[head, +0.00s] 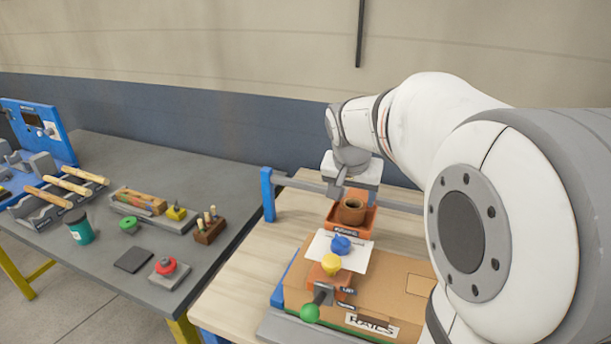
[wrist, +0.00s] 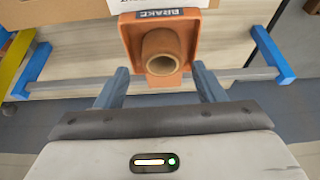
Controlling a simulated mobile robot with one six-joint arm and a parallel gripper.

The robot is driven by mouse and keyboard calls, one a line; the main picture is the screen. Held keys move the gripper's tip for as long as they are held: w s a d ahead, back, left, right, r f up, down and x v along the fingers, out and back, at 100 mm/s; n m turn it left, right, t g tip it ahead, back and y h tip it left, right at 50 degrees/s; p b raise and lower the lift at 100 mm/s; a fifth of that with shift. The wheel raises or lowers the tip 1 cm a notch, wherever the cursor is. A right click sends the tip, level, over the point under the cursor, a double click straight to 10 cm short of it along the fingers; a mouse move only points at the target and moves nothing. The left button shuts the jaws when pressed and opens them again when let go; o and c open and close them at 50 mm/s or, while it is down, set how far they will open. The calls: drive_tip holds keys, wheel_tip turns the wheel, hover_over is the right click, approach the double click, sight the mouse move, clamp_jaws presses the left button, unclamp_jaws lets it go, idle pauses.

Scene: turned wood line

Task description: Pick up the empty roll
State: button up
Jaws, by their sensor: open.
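The empty roll (head: 352,208) is a short brown tube with a hollow middle. It sits in an orange holder (head: 341,227) on the pale wooden table. In the wrist view the roll (wrist: 161,52) shows its open end towards the camera, and the holder (wrist: 205,24) bears a dark label reading BRAKE. My gripper (wrist: 161,82) is open and empty, with its two blue-grey fingers on either side of the roll's line in that picture. In the head view my gripper (head: 340,188) is above the holder, close to the roll; its fingertips are hard to make out.
A grey rail (head: 305,184) with blue posts (head: 267,194) runs by the holder. A cardboard box marked RAILS (head: 400,290), a white sheet (head: 355,262), and blue, yellow and green knobs stand in front. A grey bench (head: 150,170) with several tools is at left.

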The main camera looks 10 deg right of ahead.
sight(353, 207)
drive_tip(key=shift+w+d+f, duration=0.3)
drive_tip(key=shift+w+f, duration=0.15)
drive_tip(key=shift+f, duration=0.1)
drive_tip(key=shift+w+d+f, duration=0.25)
drive_tip(key=shift+w+f, duration=0.15)
drive_tip(key=shift+f, duration=0.1)
drive_tip(key=p+x, duration=0.1)
drive_tip(key=x, duration=0.4)
drive_tip(key=shift+w+f, duration=0.1)
drive_tip(key=c, duration=0.7)
